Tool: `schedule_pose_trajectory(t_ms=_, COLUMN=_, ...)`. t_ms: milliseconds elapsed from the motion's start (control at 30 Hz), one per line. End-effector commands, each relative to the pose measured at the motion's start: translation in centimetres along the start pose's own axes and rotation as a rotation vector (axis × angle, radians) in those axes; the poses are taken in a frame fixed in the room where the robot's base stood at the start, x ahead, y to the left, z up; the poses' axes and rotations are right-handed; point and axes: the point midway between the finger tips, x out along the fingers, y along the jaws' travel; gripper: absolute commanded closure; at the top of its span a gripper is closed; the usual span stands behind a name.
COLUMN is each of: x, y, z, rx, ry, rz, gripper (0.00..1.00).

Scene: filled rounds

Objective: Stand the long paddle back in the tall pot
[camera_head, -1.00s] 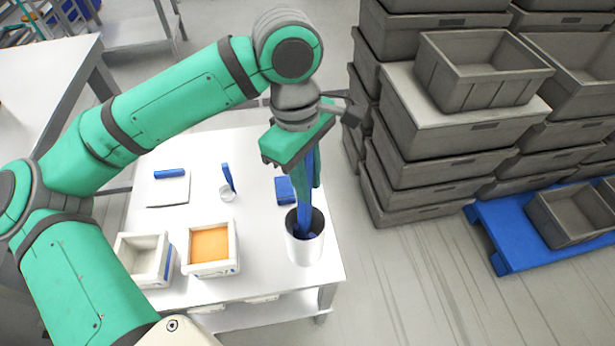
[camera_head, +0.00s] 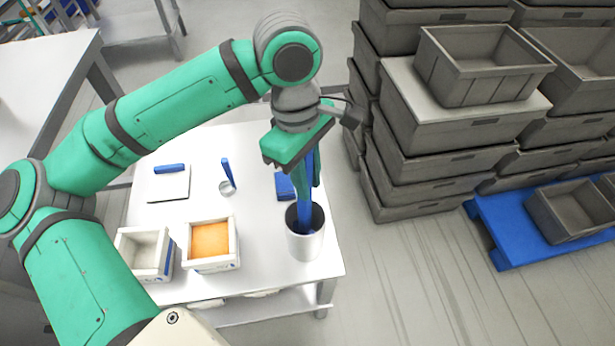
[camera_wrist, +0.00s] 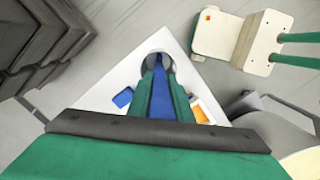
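The long blue paddle (camera_head: 309,165) hangs down from my gripper (camera_head: 313,180), its lower end inside the mouth of the tall white pot (camera_head: 306,246). The pot stands upright at the right front part of the white table. In the wrist view, the blue paddle (camera_wrist: 160,98) lies between the two green fingers of my gripper (camera_wrist: 160,82), which close against it on both sides. The pot's dark mouth shows only partly behind the fingers. I cannot tell whether the paddle's end touches the pot's bottom.
On the white table (camera_head: 265,215) are an orange-filled box (camera_head: 211,267), a pale-filled box (camera_head: 146,256), a small cup-like tool with a blue handle (camera_head: 228,172), a white board (camera_head: 168,187) and a blue block (camera_head: 285,186). Grey crates (camera_head: 440,165) are stacked close to the right.

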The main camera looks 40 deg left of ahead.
Motion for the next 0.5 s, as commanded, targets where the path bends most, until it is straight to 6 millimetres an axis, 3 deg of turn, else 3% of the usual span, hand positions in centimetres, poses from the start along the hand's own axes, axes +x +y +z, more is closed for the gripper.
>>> schedule_pose_trajectory(t_ms=33, x=-0.02, y=0.00, z=0.00, rx=0.000, ry=0.000, rz=0.000, gripper=0.72)
schedule_pose_trajectory(t_ms=100, x=-0.02, y=0.00, z=0.00, rx=0.000, ry=0.000, rz=0.000, gripper=0.59)
schedule_pose_trajectory(t_ms=500, x=-0.80, y=0.03, z=-0.03, rx=0.000, ry=0.002, rz=0.001, gripper=0.59)
